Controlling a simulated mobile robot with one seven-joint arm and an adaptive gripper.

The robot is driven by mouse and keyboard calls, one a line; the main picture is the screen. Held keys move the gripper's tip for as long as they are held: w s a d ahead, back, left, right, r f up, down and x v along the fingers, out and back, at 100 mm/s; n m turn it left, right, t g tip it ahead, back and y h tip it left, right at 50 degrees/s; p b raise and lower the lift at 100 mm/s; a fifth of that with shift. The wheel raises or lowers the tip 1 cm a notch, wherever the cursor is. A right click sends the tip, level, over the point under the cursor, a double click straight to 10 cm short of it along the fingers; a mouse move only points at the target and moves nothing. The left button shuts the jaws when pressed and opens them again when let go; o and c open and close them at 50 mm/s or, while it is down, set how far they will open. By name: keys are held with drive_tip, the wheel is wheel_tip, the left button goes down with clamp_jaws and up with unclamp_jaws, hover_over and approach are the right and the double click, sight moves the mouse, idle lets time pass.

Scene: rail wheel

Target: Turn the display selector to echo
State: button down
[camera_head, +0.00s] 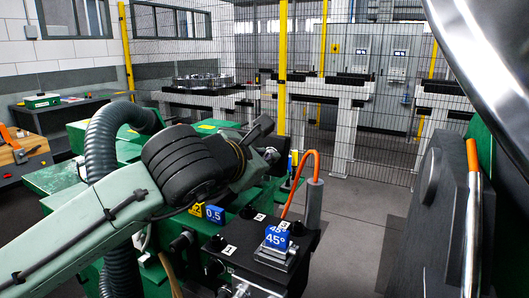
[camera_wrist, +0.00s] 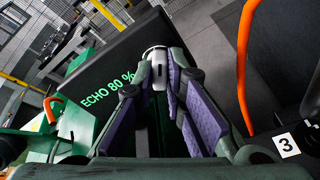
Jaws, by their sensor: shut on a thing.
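The display selector (camera_wrist: 157,55) shows in the wrist view as a small pale grey knob with a dark slot, at the edge of a dark display panel (camera_wrist: 105,65). The panel carries green lettering that reads "ECHO 80 %" (camera_wrist: 107,89). My gripper (camera_wrist: 158,82), with purple-lined fingers, is shut on the selector, one finger on each side. The fingers hide part of the knob. In the head view my arm reaches to the middle of the picture; the selector and the lettering cannot be made out there.
An orange cable (camera_head: 312,160) rises from a grey cylinder right of my arm. Blue blocks marked "45°" (camera_head: 277,238) and "0,5" (camera_head: 215,214) sit on the bench. A large metal wheel (camera_head: 495,50) fills the upper right. A mesh fence (camera_head: 345,90) stands behind.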

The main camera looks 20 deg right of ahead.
drive_tip(key=shift+r+m+p, duration=0.3)
drive_tip(key=shift+p, duration=0.45)
drive_tip(key=shift+f+m+t, duration=0.2)
drive_tip(key=shift+m+t, duration=0.1)
drive_tip(key=shift+m, duration=1.3)
drive_tip(key=c, duration=1.5)
unclamp_jaws()
drive_tip(key=shift+f, duration=0.1)
